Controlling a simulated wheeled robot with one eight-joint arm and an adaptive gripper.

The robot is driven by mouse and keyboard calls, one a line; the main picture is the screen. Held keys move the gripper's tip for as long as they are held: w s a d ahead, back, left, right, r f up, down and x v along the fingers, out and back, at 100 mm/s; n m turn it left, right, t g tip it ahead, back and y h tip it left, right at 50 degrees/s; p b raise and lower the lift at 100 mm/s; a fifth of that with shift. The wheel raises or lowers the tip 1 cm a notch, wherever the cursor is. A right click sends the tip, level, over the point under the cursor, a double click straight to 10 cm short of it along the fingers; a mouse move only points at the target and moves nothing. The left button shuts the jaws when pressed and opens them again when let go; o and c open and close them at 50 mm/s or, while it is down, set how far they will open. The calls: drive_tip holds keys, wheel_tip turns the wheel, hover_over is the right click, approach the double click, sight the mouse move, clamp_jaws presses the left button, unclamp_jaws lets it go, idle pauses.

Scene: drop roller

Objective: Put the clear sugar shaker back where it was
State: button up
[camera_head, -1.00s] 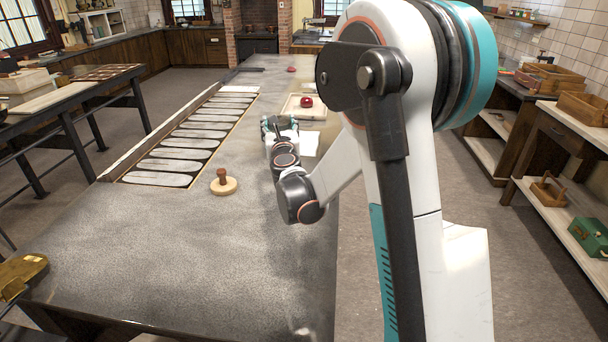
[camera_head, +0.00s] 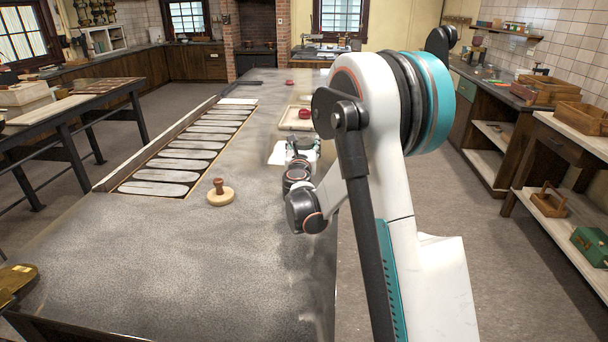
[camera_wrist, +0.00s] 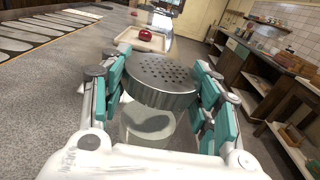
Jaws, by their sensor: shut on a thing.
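The clear sugar shaker (camera_wrist: 163,80) is between my fingers in the wrist view. Its domed metal lid has many small holes, and its clear glass body (camera_wrist: 147,122) shows below the lid. It looks roughly upright. My gripper (camera_head: 303,145) is shut on it, with teal pads on both sides. In the head view the gripper is small and far along the grey worktop (camera_head: 150,250), near its right edge, and the shaker is hard to make out there. I cannot tell whether the shaker's base touches the worktop.
A white sheet (camera_head: 280,153) lies just left of my gripper. Beyond it is a pale tray (camera_head: 291,123) with a red object (camera_head: 304,113). A row of pale oval slabs (camera_head: 180,163) lines the left. A wooden knobbed disc (camera_head: 221,193) stands nearer. The near worktop is clear.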

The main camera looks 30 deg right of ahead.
drive_tip(key=shift+f+b, duration=1.2)
drive_tip(key=shift+f, duration=2.8)
drive_tip(key=shift+f, duration=0.1)
drive_tip(key=o, duration=1.2)
